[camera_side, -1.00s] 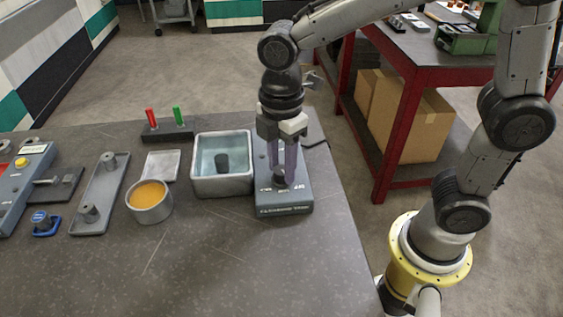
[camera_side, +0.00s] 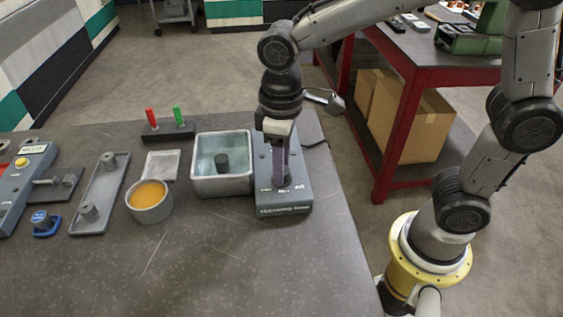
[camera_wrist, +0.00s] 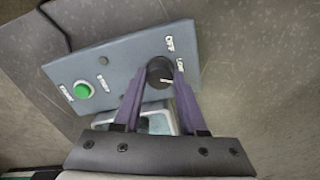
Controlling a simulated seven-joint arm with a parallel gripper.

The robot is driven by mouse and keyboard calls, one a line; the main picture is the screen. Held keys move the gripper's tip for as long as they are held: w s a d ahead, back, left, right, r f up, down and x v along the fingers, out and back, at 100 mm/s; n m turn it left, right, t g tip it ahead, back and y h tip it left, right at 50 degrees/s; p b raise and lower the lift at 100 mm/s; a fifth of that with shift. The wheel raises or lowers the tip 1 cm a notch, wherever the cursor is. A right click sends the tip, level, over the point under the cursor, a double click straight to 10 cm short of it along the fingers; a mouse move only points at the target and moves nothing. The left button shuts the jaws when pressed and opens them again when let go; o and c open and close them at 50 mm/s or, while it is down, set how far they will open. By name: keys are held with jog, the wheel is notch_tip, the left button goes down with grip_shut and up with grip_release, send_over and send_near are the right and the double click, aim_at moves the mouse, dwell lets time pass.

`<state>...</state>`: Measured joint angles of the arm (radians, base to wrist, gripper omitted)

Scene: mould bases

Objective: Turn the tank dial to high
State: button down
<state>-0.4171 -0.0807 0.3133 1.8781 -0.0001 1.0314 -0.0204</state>
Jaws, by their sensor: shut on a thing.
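The tank dial (camera_wrist: 160,72) is a round black knob on the blue-grey control box (camera_side: 297,200), whose front reads "CLEANING TANK". My gripper (camera_side: 279,180) points straight down over the box; its purple fingers look nearly edge-on in the side view and hide part of the dial. In the wrist view my gripper (camera_wrist: 161,79) has one finger on each side of the dial, shut on it. The labels "OFF" and "LOW" show beside the dial; I cannot read a pointer on it. The open grey tank (camera_side: 208,188) with a dark post inside stands left of the box.
A green button (camera_wrist: 84,90) sits at the box's other end. A round cup of orange content (camera_side: 149,197), a square pale plate (camera_side: 161,165) and a holder with red and green pegs (camera_side: 168,132) stand to the left. The front of the table is clear.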

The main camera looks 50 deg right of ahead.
jog(key=m, duration=0.6)
jog(key=shift+r, duration=0.1)
jog(key=shift+m, duration=0.3)
dwell(0.3)
jog(key=shift+c, duration=2.3)
grip_release()
notch_tip(320, 180, up, 14)
